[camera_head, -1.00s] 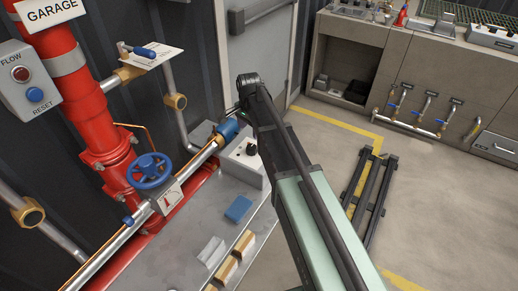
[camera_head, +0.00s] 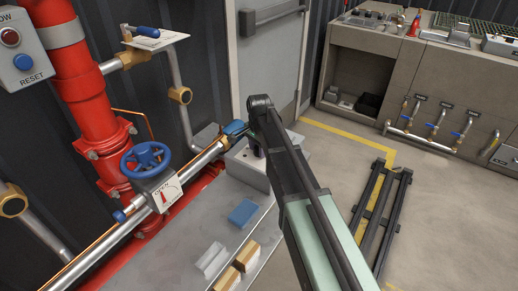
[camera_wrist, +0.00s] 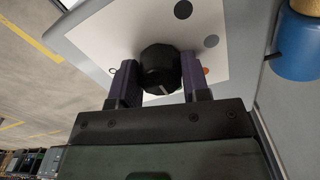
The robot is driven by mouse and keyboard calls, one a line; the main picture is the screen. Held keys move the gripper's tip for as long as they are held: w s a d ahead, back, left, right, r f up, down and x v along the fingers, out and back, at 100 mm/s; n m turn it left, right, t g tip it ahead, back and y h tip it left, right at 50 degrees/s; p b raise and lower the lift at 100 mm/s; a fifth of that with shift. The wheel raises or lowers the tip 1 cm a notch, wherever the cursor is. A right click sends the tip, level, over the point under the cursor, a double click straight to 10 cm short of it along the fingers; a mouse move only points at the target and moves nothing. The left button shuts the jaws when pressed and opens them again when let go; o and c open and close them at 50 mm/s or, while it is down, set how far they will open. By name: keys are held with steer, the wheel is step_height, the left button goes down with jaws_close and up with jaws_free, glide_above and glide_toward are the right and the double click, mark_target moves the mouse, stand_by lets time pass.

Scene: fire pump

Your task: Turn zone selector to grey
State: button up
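The zone selector is a black round knob (camera_wrist: 160,68) on a white plate (camera_wrist: 95,35) in the wrist view, with a short pale mark on its near side. Around it the plate carries a dark grey dot (camera_wrist: 183,9), a grey dot (camera_wrist: 211,41) and an orange dot (camera_wrist: 205,71), partly covered. My gripper (camera_wrist: 158,80) has one finger on each side of the knob, close to its sides. I cannot tell whether they press on it. In the head view the grey selector box (camera_head: 246,170) is partly behind my arm, and the knob is mostly hidden.
A silver pipe with a blue handwheel (camera_head: 146,166) runs just left of the selector box. A blue block (camera_head: 243,212) and several small blocks lie on the grey bench top. The floor to the right is open, with a dark frame (camera_head: 381,215) on it.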

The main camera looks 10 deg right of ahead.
steer(key=shift+c, duration=1)
steer(key=n, duration=0.4)
steer(key=shift+n, duration=0.3)
steer(key=n, duration=0.9)
steer(key=shift+d, duration=0.1)
steer(key=shift+n, duration=2.1)
